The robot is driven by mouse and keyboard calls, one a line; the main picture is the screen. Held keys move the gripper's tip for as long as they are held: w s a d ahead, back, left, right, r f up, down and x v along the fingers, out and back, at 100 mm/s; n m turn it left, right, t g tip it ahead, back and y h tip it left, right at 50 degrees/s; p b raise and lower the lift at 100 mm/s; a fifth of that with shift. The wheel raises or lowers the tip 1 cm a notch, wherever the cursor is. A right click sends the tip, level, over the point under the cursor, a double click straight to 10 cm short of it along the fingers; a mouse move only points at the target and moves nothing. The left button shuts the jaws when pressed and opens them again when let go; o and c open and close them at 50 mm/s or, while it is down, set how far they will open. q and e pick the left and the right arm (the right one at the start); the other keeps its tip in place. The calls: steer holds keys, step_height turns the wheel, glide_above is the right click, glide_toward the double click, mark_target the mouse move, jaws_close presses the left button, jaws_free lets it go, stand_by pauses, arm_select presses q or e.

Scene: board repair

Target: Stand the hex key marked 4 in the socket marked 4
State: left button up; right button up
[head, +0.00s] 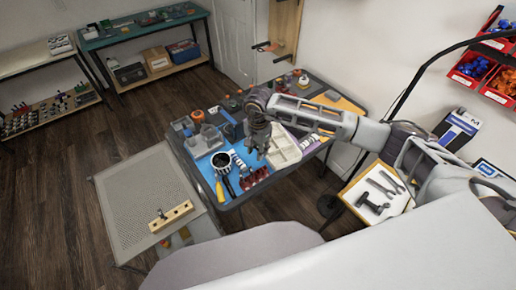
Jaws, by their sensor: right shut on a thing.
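My right gripper (259,145) points down over the workbench, between the blue mat and a pale divided tray. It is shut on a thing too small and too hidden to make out. A light wooden block (177,217) with dark spots lies on the grey perforated table at lower left, and a small dark thing shows at its left end. I cannot read any mark on the block. I cannot pick out a hex key marked 4. My left gripper is not in view.
The blue mat (207,167) holds a black round cup (221,160), a yellow-handled tool (220,190) and other small tools. The pale divided tray (284,152) is right of my gripper. Most of the perforated table (135,200) is bare. A white board with wrenches (377,193) is at right.

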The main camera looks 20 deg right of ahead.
steer(key=shift+f+b, duration=1.6)
steer(key=shift+f, duration=2.2)
steer(key=shift+f+b, duration=0.15)
steer(key=shift+b, duration=0.5)
steer(key=shift+f+b, duration=0.3)
steer(key=shift+b, duration=0.1)
steer(key=shift+o, duration=0.2)
steer(key=shift+s+d+f+b, duration=0.1)
steer(key=shift+s+f+b, duration=0.1)
steer(key=shift+f+b, duration=0.25)
steer(key=shift+s+d+f+b, duration=0.1)
steer(key=shift+s+f+b, duration=0.15)
steer(key=shift+f, duration=0.25)
steer(key=shift+w+f, duration=0.1)
steer(key=shift+f, duration=0.1)
jaws_close()
steer(key=shift+f, duration=0.2)
steer(key=shift+a+f+b, duration=0.15)
steer(key=shift+f+b, duration=0.3)
steer(key=shift+b, duration=0.15)
steer(key=shift+w+r, duration=0.1)
steer(key=shift+r, duration=0.1)
